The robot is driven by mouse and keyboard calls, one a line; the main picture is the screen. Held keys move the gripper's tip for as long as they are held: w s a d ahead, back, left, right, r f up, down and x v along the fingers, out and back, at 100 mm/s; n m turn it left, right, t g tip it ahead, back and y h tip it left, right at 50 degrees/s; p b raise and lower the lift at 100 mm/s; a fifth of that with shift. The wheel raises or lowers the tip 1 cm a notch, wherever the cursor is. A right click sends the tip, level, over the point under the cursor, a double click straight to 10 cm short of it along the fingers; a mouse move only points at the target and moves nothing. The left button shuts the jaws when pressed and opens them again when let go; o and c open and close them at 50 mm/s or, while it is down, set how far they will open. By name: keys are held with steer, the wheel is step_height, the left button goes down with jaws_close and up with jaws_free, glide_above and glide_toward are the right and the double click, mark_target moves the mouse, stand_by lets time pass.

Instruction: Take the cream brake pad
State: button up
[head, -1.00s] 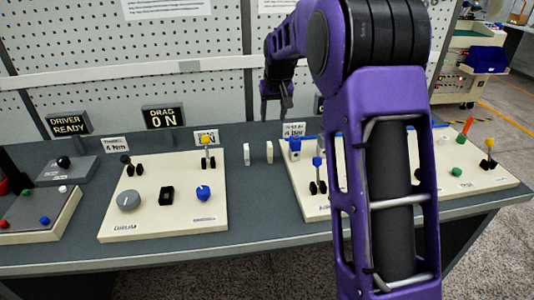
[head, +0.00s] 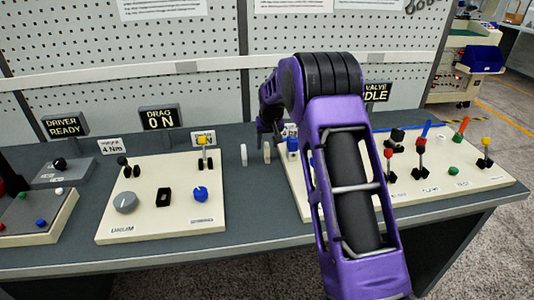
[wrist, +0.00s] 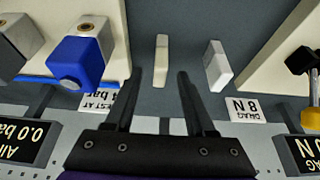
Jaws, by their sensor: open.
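The cream brake pad (head: 267,153) stands upright on the grey bench between two cream panels. In the wrist view the cream pad (wrist: 161,50) appears ahead of the fingertips, lined up with the gap between them. A whiter pad (head: 244,155) stands just left of it; in the wrist view this white pad (wrist: 217,65) is to the right. My gripper (wrist: 160,73) is open and empty. In the head view my gripper (head: 269,134) is just above and behind the cream pad, and no contact shows.
The drum panel (head: 110,215) with knobs and levers lies left of the pads. The right panel (head: 430,190) has several levers and a blue-fronted block (wrist: 80,62) close to my gripper. Signs stand along the back, before a pegboard wall (head: 90,40).

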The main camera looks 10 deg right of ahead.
steer(key=shift+x, duration=1.15)
jaws_close()
